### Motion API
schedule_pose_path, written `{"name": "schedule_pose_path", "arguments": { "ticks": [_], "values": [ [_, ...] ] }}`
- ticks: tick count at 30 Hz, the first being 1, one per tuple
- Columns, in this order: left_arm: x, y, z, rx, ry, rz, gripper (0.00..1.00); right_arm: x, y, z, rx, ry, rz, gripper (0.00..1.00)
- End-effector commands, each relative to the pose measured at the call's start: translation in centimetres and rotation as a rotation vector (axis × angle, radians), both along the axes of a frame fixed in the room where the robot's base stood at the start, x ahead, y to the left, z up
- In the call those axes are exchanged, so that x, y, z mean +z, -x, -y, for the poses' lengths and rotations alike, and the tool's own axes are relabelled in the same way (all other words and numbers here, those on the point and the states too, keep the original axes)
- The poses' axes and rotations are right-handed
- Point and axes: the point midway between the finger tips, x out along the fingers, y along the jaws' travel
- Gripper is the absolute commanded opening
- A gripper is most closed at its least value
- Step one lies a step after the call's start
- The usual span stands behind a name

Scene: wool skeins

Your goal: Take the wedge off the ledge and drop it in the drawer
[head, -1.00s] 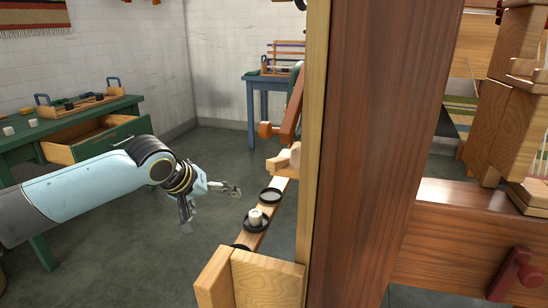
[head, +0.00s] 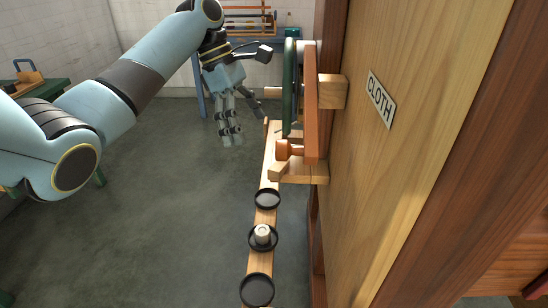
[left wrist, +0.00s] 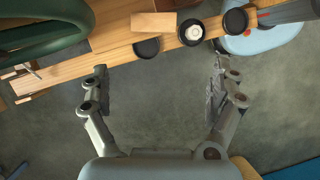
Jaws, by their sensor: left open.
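In the left wrist view a pale block (left wrist: 154,22), probably the same piece, lies at the top beside a black dish. My left gripper (head: 240,115) is open and empty, left of and beyond the wedge in the head view. In the left wrist view its fingers (left wrist: 160,72) are spread, with bare floor between them. The drawer does not show clearly now. My right gripper is not in view.
Several black dishes (head: 267,199) line the ledge; one holds a small pale cylinder (head: 262,234). A green wheel (head: 290,88) and an orange-brown bar (head: 311,105) stand above the ledge's far end. A panel marked CLOTH (head: 381,99) blocks the right.

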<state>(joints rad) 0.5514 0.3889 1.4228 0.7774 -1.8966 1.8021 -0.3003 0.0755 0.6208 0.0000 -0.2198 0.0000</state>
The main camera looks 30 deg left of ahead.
Motion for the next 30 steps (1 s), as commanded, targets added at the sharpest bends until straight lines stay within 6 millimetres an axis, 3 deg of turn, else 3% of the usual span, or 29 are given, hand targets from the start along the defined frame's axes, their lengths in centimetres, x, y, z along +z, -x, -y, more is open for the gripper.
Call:
{"name": "schedule_pose_path", "arguments": {
  "ticks": [4,12,22,27,30],
  "values": [
    [0.5,-0.7,0.3,-0.001,0.001,0.018,0.94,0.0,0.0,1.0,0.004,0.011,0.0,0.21],
    [-3.6,-0.9,2.0,-0.002,0.002,0.017,0.94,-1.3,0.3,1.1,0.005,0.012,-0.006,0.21],
    [-6.7,-1.6,3.9,-0.002,0.001,0.019,0.94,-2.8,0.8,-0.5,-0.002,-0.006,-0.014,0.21],
    [-8.7,-1.7,4.8,-0.002,-0.001,0.019,0.94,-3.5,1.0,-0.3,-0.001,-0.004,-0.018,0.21],
    [-8.8,-1.8,4.9,-0.002,-0.002,0.021,0.94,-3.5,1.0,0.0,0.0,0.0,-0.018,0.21]
  ]
}}
